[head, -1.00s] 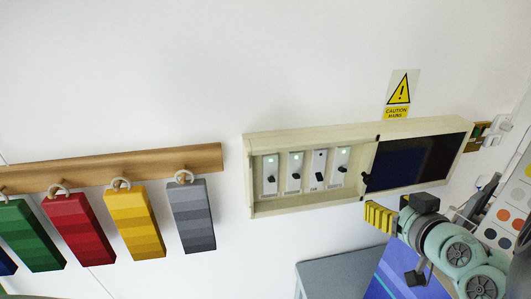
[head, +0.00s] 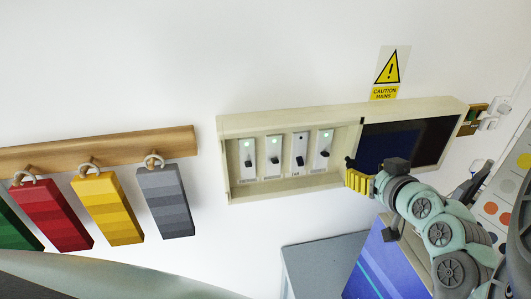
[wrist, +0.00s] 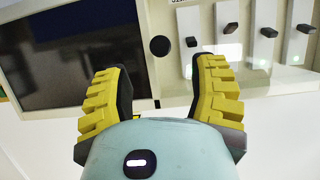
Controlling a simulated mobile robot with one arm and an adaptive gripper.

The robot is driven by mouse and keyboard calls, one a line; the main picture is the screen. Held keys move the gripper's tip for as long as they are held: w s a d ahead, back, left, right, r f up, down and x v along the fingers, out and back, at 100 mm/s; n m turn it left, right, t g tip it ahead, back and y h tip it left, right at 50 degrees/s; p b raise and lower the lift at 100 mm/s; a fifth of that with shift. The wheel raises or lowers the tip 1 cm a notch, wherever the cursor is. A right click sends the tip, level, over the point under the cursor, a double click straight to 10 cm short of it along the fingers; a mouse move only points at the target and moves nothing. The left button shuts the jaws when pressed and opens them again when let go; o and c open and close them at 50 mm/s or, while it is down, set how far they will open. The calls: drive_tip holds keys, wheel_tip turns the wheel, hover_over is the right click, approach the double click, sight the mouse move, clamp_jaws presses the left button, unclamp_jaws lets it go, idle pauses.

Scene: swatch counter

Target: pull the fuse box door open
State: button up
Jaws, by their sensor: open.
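The cream fuse box (head: 290,115) is on the white wall. Its left part shows several switches (head: 274,150) in the open. A dark-windowed door panel (head: 410,143) covers its right part. In the wrist view a round black knob (wrist: 159,46) sits on the cream strip between the dark window and the switches. My gripper (head: 358,178) is open and empty at the door's left edge, near the box's lower rim. In the wrist view its yellow fingers (wrist: 162,72) stand apart, one either side of the knob and a little below it. I cannot tell the remaining depth to it.
A yellow caution sign (head: 388,70) is on the wall above the box. A wooden rail (head: 60,150) with hanging colour swatches is at the left. A grey surface (head: 325,258) lies below the box. The wall between rail and box is clear.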

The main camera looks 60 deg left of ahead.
sight(354, 166)
drive_tip(key=shift+w+a+f+p, duration=0.15)
drive_tip(key=shift+a+p, duration=0.1)
drive_tip(key=shift+a, duration=0.2)
drive_tip(key=shift+w+a+p, duration=0.1)
drive_tip(key=shift+a+p, duration=0.15)
drive_tip(key=shift+a, duration=0.2)
drive_tip(key=shift+f+p+x, duration=0.2)
drive_tip(key=shift+p+x, duration=1)
drive_tip(key=shift+x, duration=1.05)
drive_tip(key=shift+o, duration=0.2)
drive_tip(key=shift+f, duration=0.1)
drive_tip(key=shift+d, duration=0.1)
clamp_jaws()
